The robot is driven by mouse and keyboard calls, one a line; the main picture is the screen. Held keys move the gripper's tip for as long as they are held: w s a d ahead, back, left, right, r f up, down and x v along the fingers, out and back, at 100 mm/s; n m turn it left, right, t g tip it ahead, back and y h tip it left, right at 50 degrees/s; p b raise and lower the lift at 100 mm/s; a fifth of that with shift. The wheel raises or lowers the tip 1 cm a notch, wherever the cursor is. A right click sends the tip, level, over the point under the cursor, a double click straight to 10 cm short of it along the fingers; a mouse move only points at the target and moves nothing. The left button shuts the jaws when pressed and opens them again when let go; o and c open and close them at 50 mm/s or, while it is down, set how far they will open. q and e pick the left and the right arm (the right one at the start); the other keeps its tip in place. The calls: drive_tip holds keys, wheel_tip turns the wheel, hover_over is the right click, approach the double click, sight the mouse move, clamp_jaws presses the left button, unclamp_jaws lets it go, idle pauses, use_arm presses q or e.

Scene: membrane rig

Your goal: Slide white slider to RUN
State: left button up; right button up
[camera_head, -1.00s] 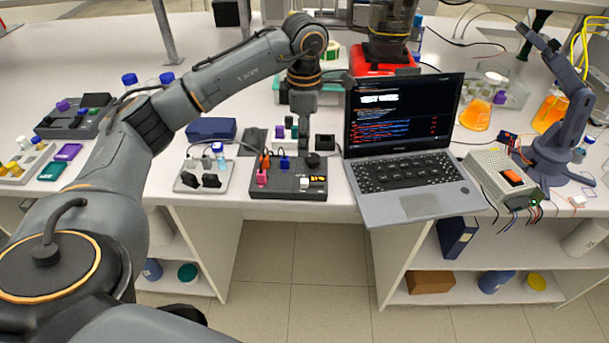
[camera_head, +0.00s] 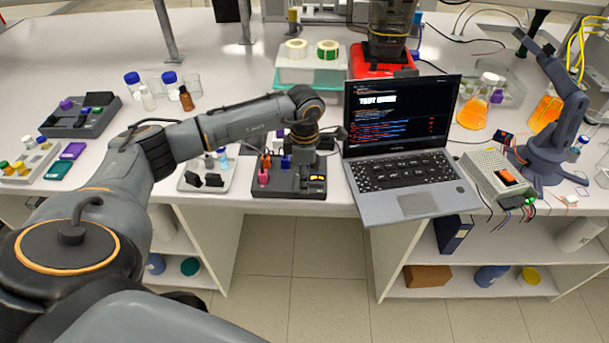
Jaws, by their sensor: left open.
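The dark control panel (camera_head: 290,190) sits near the front edge of the bench, left of the laptop. A pink knob (camera_head: 263,178), an orange part (camera_head: 266,161) and a blue part (camera_head: 286,161) stand on its left side. Small yellow-orange marks (camera_head: 317,178) show at its right side. I cannot make out the white slider; my left gripper covers much of the panel's back and right. My left gripper (camera_head: 302,164) points down over the panel and is open. Its fingertips are hard to make out, and I cannot tell whether they touch anything. My right gripper is not in view.
The open laptop (camera_head: 405,171) stands close to the right of the panel. A light tray with black clips (camera_head: 190,184) lies close to its left. Bottles (camera_head: 133,84) and a box with tape rolls (camera_head: 309,72) stand farther back.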

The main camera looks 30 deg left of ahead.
sight(320, 186)
use_arm(q)
clamp_jaws()
drive_tip(key=w+d+b, duration=0.2)
drive_tip(key=d, duration=0.1)
drive_tip(key=shift+w+d, duration=0.1)
drive_tip(key=shift+d, duration=0.1)
drive_tip(key=shift+r, duration=0.1)
drive_tip(key=shift+c, duration=1.1)
unclamp_jaws()
drive_tip(key=shift+o, duration=1.1)
drive_tip(key=shift+d, duration=0.1)
